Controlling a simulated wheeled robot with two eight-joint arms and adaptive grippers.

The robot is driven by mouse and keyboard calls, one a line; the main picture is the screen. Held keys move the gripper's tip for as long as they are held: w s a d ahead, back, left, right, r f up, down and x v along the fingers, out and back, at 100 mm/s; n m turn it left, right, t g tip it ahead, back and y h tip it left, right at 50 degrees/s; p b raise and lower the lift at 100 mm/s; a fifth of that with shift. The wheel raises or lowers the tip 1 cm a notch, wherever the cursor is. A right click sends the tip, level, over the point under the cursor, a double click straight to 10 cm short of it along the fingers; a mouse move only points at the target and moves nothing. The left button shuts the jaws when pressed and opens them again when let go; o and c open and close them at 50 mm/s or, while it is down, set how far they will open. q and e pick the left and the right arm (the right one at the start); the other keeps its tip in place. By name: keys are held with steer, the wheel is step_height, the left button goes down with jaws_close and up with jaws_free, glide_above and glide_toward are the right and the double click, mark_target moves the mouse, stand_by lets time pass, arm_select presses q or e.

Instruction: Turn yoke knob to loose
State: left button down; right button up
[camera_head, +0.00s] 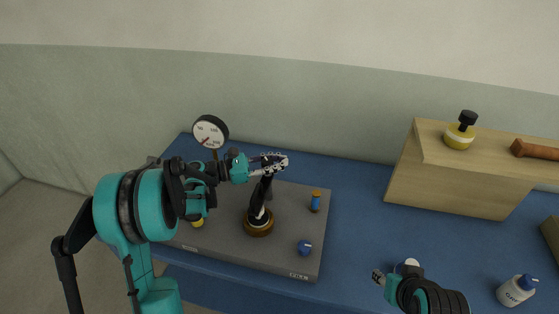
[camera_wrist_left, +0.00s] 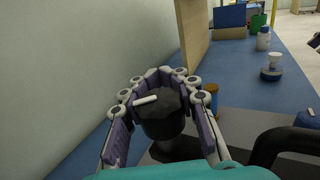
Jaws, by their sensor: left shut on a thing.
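The yoke knob (camera_wrist_left: 165,125) is dark, faceted and has a white pointer bar on its top face. In the wrist view it sits between the curved fingers of my left gripper (camera_wrist_left: 160,92), which is shut on it. In the head view my left gripper (camera_head: 272,162) is at the top of a black tilted post (camera_head: 259,200) on a round brass-coloured base (camera_head: 258,224). The fingers hide the knob there. My right gripper (camera_head: 380,277) is low in the head view, away from the knob; its jaw state is unclear.
A grey plate (camera_head: 230,243) lies on the blue table (camera_head: 345,235). A wooden stand (camera_head: 450,185) bears a yellow bottle (camera_head: 460,133). A white bottle (camera_head: 514,291) stands at right.

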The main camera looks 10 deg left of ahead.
arm_select(q)
steer(key=shift+s+d+m+g+h, duration=0.1)
steer(key=shift+s+m+g+h, duration=0.15)
steer(key=shift+m+g, duration=0.55)
steer(key=shift+s+m+g+h, duration=0.25)
steer(key=shift+m+g, duration=0.2)
steer(key=shift+g, duration=0.6)
steer(key=shift+s+d+m+g+h, duration=0.15)
steer(key=shift+m+g+h, duration=0.15)
steer(key=shift+m+g, duration=0.5)
steer(key=shift+a+g, duration=0.1)
steer(key=shift+g, duration=0.25)
steer(key=c, duration=1.2)
jaws_free()
steer(key=shift+o, duration=0.2)
steer(key=s+a, duration=0.1)
steer(key=a, duration=1.1)
steer(key=shift+s, duration=0.15)
steer(key=shift+o, duration=0.3)
